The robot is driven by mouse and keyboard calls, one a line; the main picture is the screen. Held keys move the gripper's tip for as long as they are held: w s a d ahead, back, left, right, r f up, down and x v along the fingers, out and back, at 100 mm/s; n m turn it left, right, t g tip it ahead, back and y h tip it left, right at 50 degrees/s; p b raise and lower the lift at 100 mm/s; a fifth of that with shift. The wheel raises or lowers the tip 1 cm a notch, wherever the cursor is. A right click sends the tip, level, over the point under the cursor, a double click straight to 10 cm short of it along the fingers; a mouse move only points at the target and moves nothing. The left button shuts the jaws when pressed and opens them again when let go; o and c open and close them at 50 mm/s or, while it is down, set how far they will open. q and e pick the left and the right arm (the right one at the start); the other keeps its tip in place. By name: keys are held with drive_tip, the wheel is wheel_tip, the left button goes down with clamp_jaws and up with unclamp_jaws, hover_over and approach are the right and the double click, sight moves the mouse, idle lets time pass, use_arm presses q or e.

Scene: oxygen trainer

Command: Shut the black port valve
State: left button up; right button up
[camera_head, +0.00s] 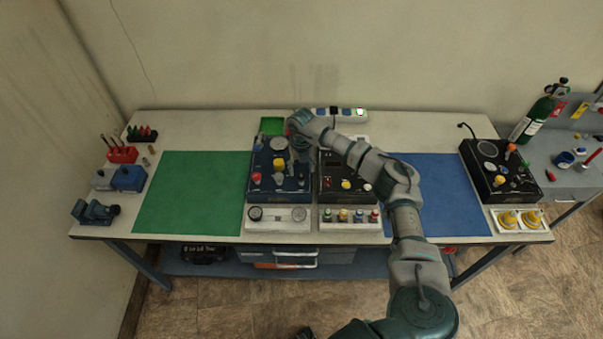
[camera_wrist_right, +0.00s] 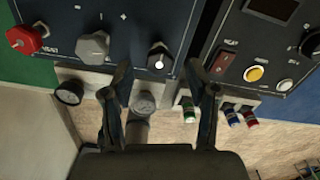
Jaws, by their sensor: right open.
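The black port valve is a black knob with a white spot (camera_wrist_right: 158,57), at the right end of the lower knob row on the dark blue panel (camera_wrist_right: 130,18). In the head view this panel (camera_head: 268,194) stands mid-table. My right gripper (camera_wrist_right: 159,66) is open, its two fingers apart on either side of the knob in the picture, with nothing held. I cannot tell if either finger touches it. In the head view my right gripper (camera_head: 300,150) is over the panel's right part, and my arm hides some of it. My left gripper is not in view.
A grey knob (camera_wrist_right: 93,47) and a red knob (camera_wrist_right: 26,40) sit left of the black one. A black panel (camera_wrist_right: 270,60) stands close on the right. A white strip with gauges (camera_head: 277,217) lies in front. The green mat (camera_head: 190,190) is clear.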

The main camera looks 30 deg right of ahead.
sight(302, 174)
wheel_tip(302, 174, up, 8)
drive_tip(key=shift+r, duration=0.25)
drive_tip(key=shift+d, duration=0.1)
